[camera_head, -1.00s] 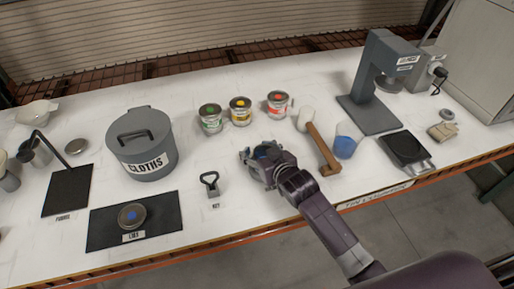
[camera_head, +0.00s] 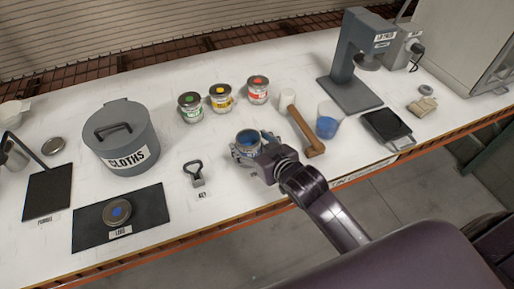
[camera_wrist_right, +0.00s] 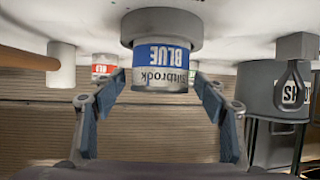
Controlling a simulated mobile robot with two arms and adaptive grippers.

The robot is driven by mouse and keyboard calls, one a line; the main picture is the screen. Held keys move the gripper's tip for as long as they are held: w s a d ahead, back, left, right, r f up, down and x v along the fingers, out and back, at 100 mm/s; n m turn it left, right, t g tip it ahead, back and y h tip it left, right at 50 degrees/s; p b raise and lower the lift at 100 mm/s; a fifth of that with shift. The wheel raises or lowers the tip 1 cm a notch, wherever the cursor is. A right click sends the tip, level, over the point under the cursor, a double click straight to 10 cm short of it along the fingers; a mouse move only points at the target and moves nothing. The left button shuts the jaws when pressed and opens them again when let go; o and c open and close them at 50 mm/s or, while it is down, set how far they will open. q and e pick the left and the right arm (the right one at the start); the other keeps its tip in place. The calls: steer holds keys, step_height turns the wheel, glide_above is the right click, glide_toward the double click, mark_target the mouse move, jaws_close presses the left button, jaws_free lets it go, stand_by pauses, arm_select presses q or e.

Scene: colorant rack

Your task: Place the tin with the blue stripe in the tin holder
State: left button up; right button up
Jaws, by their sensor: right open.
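The tin with the blue stripe (camera_head: 246,148) stands open, with blue inside, near the front middle of the table. In the right wrist view, which looks upside down, the tin (camera_wrist_right: 161,62) has a blue band reading BLUE. Its base sits in a round grey holder (camera_wrist_right: 150,22), and it looks upright. My right gripper (camera_head: 252,155) is open at the tin's front right. In the wrist view its fingertips (camera_wrist_right: 158,80) are spread on either side of the tin, with gaps. The holder is mostly hidden in the head view. My left gripper is not in view.
Tins with green (camera_head: 191,108), yellow (camera_head: 221,99) and red (camera_head: 258,90) marks stand behind. A key (camera_head: 195,175), cloths bin (camera_head: 120,140) and blue-dotted lid (camera_head: 117,211) are left.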

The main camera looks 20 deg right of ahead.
steer(key=shift+v, duration=2.05)
